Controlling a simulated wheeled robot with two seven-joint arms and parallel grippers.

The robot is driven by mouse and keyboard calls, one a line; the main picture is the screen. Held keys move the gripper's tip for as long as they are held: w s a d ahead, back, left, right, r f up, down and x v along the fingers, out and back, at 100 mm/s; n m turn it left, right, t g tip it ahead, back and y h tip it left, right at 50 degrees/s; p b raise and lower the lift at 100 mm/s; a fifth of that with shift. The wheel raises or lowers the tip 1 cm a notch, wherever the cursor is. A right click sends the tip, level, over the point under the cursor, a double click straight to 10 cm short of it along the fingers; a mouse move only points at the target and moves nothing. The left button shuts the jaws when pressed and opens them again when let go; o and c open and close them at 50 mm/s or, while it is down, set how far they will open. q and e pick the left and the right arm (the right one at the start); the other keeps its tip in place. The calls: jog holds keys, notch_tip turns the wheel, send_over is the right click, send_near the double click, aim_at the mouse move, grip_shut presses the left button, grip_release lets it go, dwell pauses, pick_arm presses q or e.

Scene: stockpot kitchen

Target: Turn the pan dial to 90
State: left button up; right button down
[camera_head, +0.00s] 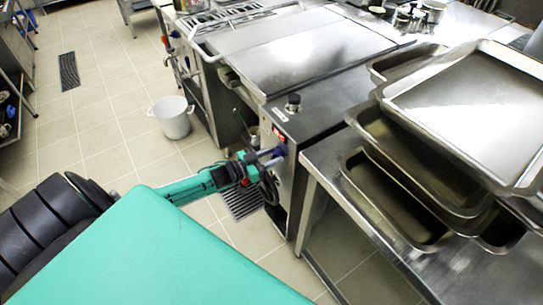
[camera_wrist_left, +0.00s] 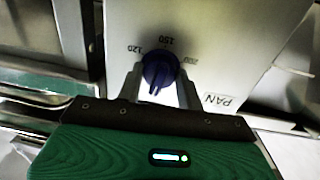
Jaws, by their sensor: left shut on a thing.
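The pan dial (camera_wrist_left: 160,67) is a dark blue round knob on a pale panel in the left wrist view. The numbers 120, 150 and a blurred one, perhaps 200, show around it, and the label PAN (camera_wrist_left: 217,99) is at its right. I cannot tell which number it points to. My left gripper (camera_wrist_left: 160,85) is shut on the dial, one finger on each side. In the head view my left gripper (camera_head: 268,158) reaches the blue dial (camera_head: 281,150) on the front of the steel cooker, below a red display (camera_head: 279,135). My right gripper is not in view.
Stacked steel trays (camera_head: 465,110) stand on a steel table (camera_head: 325,160) to the right of the dial. A grey bucket (camera_head: 172,117) stands on the tiled floor at the left. A floor grate (camera_head: 242,203) lies below my left arm. The floor at the left is mostly free.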

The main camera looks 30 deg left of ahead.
pick_arm(q)
jog(key=shift+m, duration=3.7)
jog(key=shift+m+y, duration=0.3)
jog(key=shift+m, duration=0.6)
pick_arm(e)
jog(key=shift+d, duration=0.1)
pick_arm(q)
jog(key=shift+d, duration=0.1)
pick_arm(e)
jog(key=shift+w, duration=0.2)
